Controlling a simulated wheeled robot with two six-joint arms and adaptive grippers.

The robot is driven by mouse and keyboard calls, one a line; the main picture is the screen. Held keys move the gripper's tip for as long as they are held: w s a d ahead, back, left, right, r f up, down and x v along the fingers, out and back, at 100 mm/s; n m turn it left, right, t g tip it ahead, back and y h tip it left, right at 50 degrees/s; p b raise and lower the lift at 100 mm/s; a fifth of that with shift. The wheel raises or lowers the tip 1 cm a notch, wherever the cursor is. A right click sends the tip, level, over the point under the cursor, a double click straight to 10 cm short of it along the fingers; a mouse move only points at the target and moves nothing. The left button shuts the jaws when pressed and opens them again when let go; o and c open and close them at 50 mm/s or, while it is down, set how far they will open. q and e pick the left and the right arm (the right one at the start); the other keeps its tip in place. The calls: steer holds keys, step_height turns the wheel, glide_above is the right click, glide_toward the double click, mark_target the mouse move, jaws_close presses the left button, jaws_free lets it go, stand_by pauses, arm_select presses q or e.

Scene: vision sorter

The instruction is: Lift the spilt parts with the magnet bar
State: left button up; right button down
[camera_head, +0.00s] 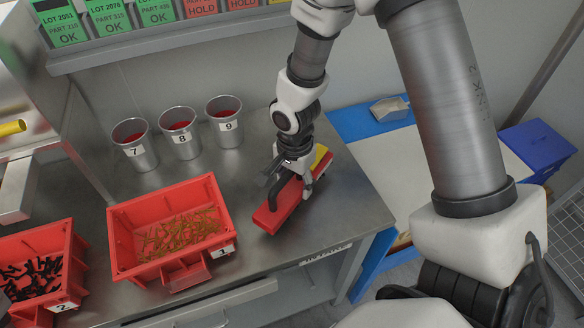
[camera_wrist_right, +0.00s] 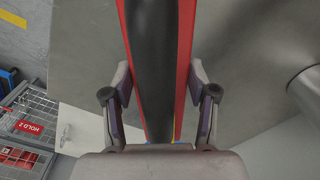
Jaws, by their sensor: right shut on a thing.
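The magnet bar (camera_head: 274,216) is a long red bar with a black handle on top and a yellow part at its far end. It is at the right part of the steel bench, to the right of the red bins; I cannot tell whether it touches the bench top. My right gripper (camera_head: 290,180) is shut on its black handle. In the right wrist view the handle (camera_wrist_right: 149,50) runs between the two fingers of the gripper (camera_wrist_right: 160,95), with red edges of the bar on both sides. I see no loose parts on the bare bench. My left gripper is not in view.
Red bin 1 (camera_head: 120,242) holds thin brass-coloured parts; red bin 2 (camera_head: 77,262) holds black parts. Metal cups 7 (camera_head: 145,158), 8 (camera_head: 186,146) and 9 (camera_head: 231,130) stand behind. The steel bench (camera_head: 345,205) is clear right of the bar. A blue box (camera_head: 537,150) stands farther right.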

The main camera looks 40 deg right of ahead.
steer(key=shift+r+p, duration=2.05)
steer(key=shift+r, duration=0.9)
